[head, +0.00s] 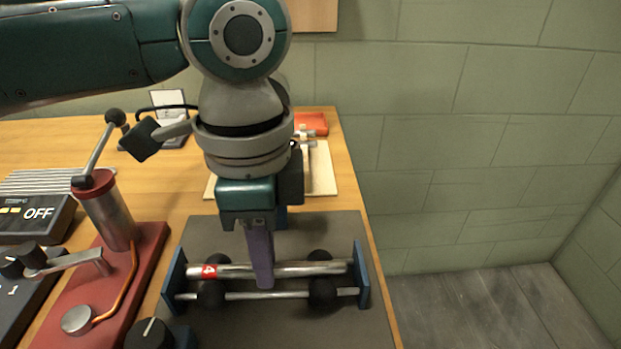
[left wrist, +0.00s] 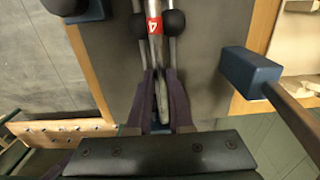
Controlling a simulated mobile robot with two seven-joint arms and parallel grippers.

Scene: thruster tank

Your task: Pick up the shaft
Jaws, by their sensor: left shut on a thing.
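The shaft (head: 318,268) is a shiny metal rod with a red band marked 4. It lies level across black rollers in a stand with blue end plates (head: 361,276), at the front right of the table. My left gripper (head: 263,272) points down and is shut on the shaft near its middle, hiding that stretch. In the left wrist view, the shaft (left wrist: 153,50) runs between the purple fingers of the left gripper (left wrist: 158,96). Its red band shows just ahead of the fingers. I cannot tell whether it is clear of the rollers. My right gripper is not in view.
The stand sits on a grey mat (head: 220,240) near the table's right edge. A red hand pump (head: 110,215) with a lever stands left of it. A box marked OFF (head: 35,215) is further left. A pale board (head: 321,172) with tools lies behind.

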